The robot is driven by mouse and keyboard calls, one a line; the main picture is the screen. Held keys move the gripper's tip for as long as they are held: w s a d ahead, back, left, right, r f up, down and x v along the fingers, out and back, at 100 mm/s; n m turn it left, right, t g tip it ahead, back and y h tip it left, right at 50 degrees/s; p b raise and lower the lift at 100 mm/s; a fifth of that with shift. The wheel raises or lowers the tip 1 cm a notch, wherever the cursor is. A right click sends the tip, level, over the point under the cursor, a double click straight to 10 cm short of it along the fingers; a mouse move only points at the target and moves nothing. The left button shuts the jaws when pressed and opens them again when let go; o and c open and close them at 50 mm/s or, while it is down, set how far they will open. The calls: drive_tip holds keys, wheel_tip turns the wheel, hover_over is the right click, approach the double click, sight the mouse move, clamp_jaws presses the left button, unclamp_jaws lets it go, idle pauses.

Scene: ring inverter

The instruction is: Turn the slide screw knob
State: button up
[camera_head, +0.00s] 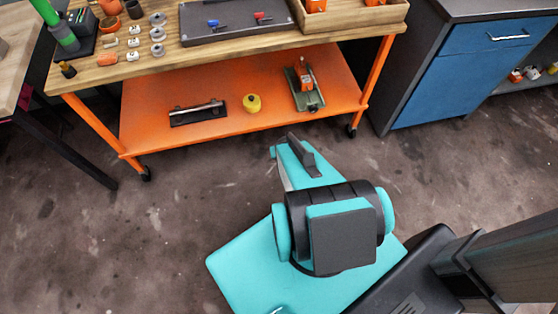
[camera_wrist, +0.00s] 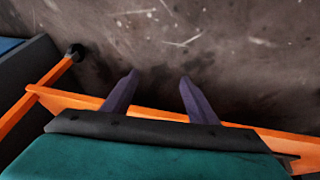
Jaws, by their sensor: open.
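A long device with a green base and an orange block (camera_head: 306,84) lies on the right part of the orange lower shelf. A black device with a silver rod (camera_head: 197,112) lies further left on that shelf. I cannot tell for sure which one is the slide screw, and its knob is too small to make out. My gripper (camera_head: 291,146) is in front of the shelf's front edge, over the floor, apart from both devices. In the wrist view my gripper (camera_wrist: 158,76) shows two dark fingers spread apart with nothing between them.
The orange shelf (camera_head: 150,135) belongs to a wheeled workbench with a wooden top (camera_head: 150,75). A yellow object (camera_head: 252,103) stands between the devices. A blue-fronted cabinet (camera_head: 455,75) stands at the right. The concrete floor (camera_head: 100,240) is clear. The wrist view shows an orange edge (camera_wrist: 75,99).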

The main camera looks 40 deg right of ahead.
drive_tip(key=s+a+r+n+g+y+p, duration=0.1)
drive_tip(key=s+a+r+g+p, duration=0.1)
drive_tip(key=a, duration=0.4)
drive_tip(key=shift+s+a+r+g+p, duration=0.35)
drive_tip(key=shift+s+p, duration=0.25)
drive_tip(key=shift+p, duration=0.15)
drive_tip(key=shift+c, duration=1.4)
drive_tip(key=s+a+r+n+g+y, duration=0.1)
drive_tip(key=s+a+n+g, duration=0.1)
drive_tip(key=s+a, duration=0.3)
drive_tip(key=s+a+r+n+g+y, duration=0.1)
drive_tip(key=s+a+g, duration=0.3)
drive_tip(key=a, duration=0.7)
drive_tip(key=shift+s+r+n, duration=0.5)
drive_tip(key=shift+s+r, duration=0.05)
drive_tip(key=shift+s, duration=0.5)
